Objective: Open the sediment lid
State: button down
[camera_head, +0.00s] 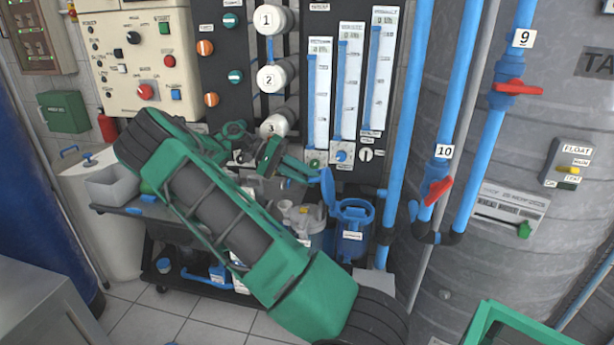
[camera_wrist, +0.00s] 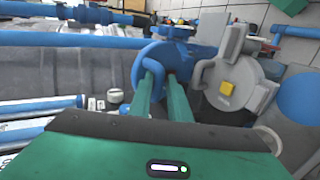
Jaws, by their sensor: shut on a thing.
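The blue sediment housing (camera_head: 352,232) stands upright on the low cart, its round top open and a small white label on its front. Its blue lid (camera_head: 328,187) is raised, standing tilted up at the housing's left side. In the wrist view the lid (camera_wrist: 180,53) lies right ahead of the fingers. My gripper (camera_head: 316,177) reaches it from the left; in the wrist view my gripper (camera_wrist: 161,78) has its two green fingers closed at the lid's looped handle (camera_wrist: 140,68). The exact contact is partly hidden by the fingers.
A grey housing (camera_head: 300,218) with a yellow button on its lid (camera_wrist: 228,88) stands just left of the blue one. Blue pipes with red valve handles (camera_head: 438,190) and a large grey tank (camera_head: 480,130) stand to the right. A gauge panel (camera_head: 345,90) rises behind.

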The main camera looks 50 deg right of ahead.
jog(key=shift+w+a+f, duration=0.4)
jog(key=shift+a+f, duration=0.05)
jog(key=c, duration=2)
grip_release()
jog(key=shift+c, duration=0.2)
jog(key=o, duration=0.3)
jog(key=shift+w+f, duration=0.15)
jog(key=shift+w, duration=0.1)
jog(key=shift+s, duration=0.15)
jog(key=shift+s+d+r, duration=0.1)
jog(key=shift+d+r, duration=0.1)
jog(key=v, duration=1.1)
